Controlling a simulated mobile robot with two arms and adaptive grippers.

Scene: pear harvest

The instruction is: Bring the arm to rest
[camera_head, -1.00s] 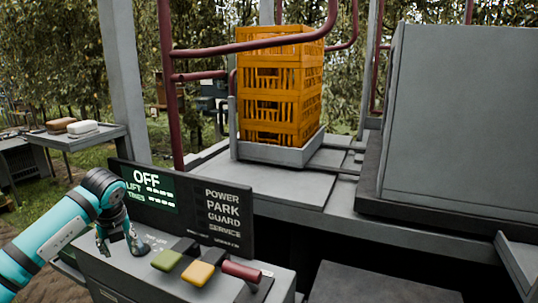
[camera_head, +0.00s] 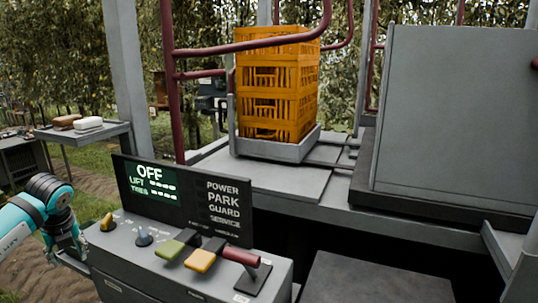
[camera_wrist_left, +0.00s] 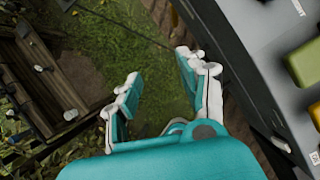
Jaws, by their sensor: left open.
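My left gripper (camera_head: 72,252) is at the left of the head view, beside the left end of the grey control console (camera_head: 135,262). In the left wrist view my left gripper (camera_wrist_left: 157,85) has its fingers apart with nothing between them; grass and ground show below. Part of the console (camera_wrist_left: 262,85) shows at the right of that view. The console carries a yellow knob (camera_head: 107,222), a blue knob (camera_head: 144,235), a green pedal-like button (camera_head: 171,249), a yellow button (camera_head: 201,261) and a red-handled lever (camera_head: 242,257). The display (camera_head: 150,190) reads OFF. My right gripper is not in view.
Stacked orange crates (camera_head: 278,90) stand on a grey tray on the platform (camera_head: 265,178). A large grey box (camera_head: 455,115) stands at the right. A side table (camera_head: 88,136) with two small blocks is at the left. Dark red rails (camera_head: 172,90) rise behind the console.

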